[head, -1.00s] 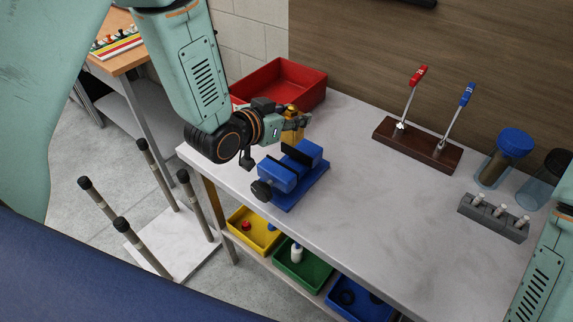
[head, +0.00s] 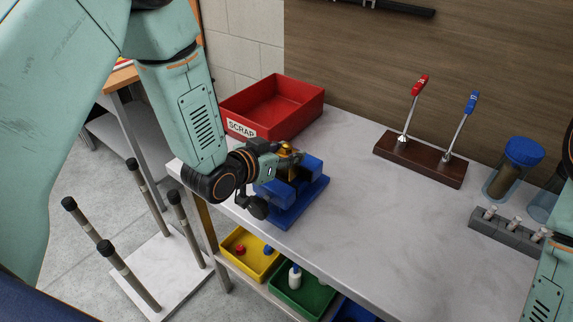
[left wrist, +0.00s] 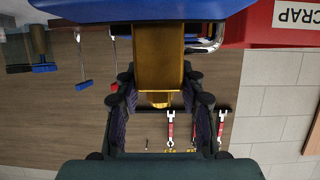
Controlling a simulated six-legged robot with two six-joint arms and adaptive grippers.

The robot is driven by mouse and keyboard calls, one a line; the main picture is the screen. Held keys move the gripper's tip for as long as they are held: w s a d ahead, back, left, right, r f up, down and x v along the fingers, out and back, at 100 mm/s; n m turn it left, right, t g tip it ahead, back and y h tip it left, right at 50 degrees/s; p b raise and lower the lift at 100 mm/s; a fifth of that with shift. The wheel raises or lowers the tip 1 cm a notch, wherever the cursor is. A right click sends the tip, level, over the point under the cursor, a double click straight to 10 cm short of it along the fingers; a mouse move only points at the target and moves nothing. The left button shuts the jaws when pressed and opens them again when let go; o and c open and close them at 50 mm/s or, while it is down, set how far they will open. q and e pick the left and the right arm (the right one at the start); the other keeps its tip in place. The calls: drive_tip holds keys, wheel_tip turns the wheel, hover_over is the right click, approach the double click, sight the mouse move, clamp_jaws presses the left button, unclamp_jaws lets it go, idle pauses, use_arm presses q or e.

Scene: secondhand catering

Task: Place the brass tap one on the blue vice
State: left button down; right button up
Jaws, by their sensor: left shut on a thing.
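The brass tap (head: 286,149) is a gold-coloured body at the blue vice (head: 312,192) on the grey bench. My left gripper (head: 287,160) is shut on the tap and hides much of it and of the vice's near side. In the left wrist view the tap (left wrist: 160,60) stands between both fingers, with the blue vice (left wrist: 100,10) close against its far end. The tap overlaps the jaw area in the head view; whether it rests on the vice I cannot tell. My right gripper is out of view; only part of that arm shows at the right edge.
A red scrap bin (head: 262,125) stands just behind the vice. A wooden block with two levers (head: 420,160), a blue-lidded jar (head: 512,170) and a grey rack (head: 505,232) are to the right. The bench middle is clear. Yellow (head: 235,262) and green (head: 290,300) trays sit below.

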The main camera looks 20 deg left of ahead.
use_arm(q)
drive_tip(key=shift+d+f+b, duration=0.2)
drive_tip(key=shift+f+b, duration=0.15)
drive_tip(key=shift+f, duration=0.2)
drive_tip(key=shift+d+f+b, duration=0.15)
drive_tip(key=shift+f+b, duration=0.15)
drive_tip(key=shift+f, duration=0.2)
drive_tip(key=shift+r, duration=0.1)
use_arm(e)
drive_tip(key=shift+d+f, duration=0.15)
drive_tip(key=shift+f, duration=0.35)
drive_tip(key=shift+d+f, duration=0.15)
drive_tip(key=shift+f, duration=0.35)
use_arm(q)
drive_tip(key=shift+a, duration=0.15)
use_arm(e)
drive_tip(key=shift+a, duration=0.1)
use_arm(q)
drive_tip(key=shift+a+f, duration=0.15)
drive_tip(key=shift+f, duration=0.05)
drive_tip(key=c, duration=1.2)
unclamp_jaws()
drive_tip(key=o, duration=0.4)
drive_tip(key=shift+d, duration=0.25)
drive_tip(key=shift+a, duration=0.2)
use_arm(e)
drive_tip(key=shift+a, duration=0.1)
